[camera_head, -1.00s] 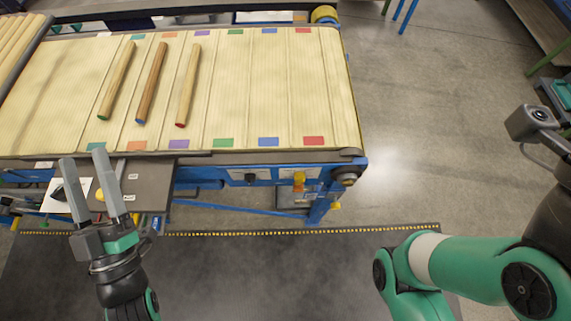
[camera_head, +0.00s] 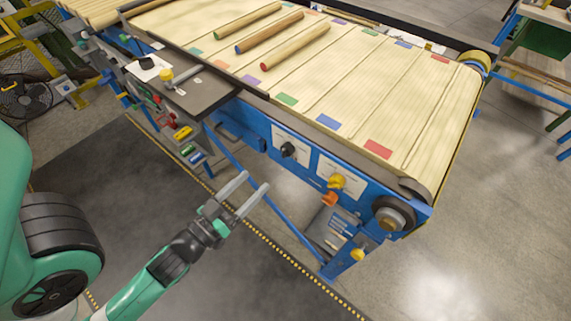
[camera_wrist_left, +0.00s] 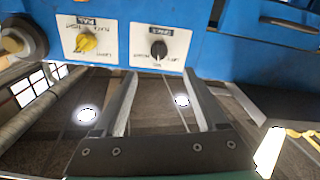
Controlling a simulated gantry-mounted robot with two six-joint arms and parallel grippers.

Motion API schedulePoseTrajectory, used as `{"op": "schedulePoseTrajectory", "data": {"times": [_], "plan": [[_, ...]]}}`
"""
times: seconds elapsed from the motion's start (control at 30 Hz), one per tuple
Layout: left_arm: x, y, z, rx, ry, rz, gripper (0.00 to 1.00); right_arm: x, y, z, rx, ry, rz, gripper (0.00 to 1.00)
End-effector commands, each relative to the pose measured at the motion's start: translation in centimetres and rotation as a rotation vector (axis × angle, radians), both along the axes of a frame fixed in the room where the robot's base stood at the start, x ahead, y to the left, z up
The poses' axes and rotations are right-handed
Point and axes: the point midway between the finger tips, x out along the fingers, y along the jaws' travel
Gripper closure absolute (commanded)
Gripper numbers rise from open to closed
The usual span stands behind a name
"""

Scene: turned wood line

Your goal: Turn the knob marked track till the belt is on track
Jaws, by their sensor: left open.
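Two knobs sit on white plates on the blue side of the conveyor: a yellow one (camera_head: 336,182) and a black one (camera_head: 288,149). In the left wrist view the plates appear upside down, with the yellow knob (camera_wrist_left: 86,43) left of the black knob (camera_wrist_left: 158,48). Their labels are too small to read surely. My left gripper (camera_head: 256,180) is open and empty, in front of the panel and below-left of the black knob. Its fingers (camera_wrist_left: 160,75) point toward the black knob's plate, apart from both knobs. The cream belt (camera_head: 345,90) carries coloured patches; I cannot tell its alignment.
Several wooden dowels (camera_head: 290,47) lie on the belt. A dark shelf (camera_head: 205,97) juts out left of the panel. An orange piece (camera_head: 329,198) sits just below the yellow knob. A round roller end (camera_head: 391,216) stands at the right corner. The floor in front is clear.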

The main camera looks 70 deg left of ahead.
Motion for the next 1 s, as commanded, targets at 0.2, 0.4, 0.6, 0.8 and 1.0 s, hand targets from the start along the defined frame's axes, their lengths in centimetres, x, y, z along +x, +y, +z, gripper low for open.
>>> {"op": "schedulePoseTrajectory", "data": {"times": [0.2,0.4,0.6,0.8,1.0], "plan": [[0.6,0.3,0.4,0.0,-0.002,0.001,0.26,0.0,0.0,1.0,0.0,0.0,0.0,0.0],[3.6,2.1,0.9,0.001,-0.004,0.002,0.26,0.0,0.0,4.1,-0.001,-0.001,-0.001,0.0],[7.5,4.3,0.5,0.002,-0.004,0.001,0.26,0.0,0.0,5.6,0.0,0.0,0.0,0.0],[9.8,5.6,0.1,0.002,-0.003,0.001,0.26,0.0,0.0,5.4,0.0,0.0,0.0,0.0],[10.2,5.8,0.0,0.0,-0.001,0.0,0.26,0.0,0.0,5.4,0.0,0.0,0.0,0.0]]}}
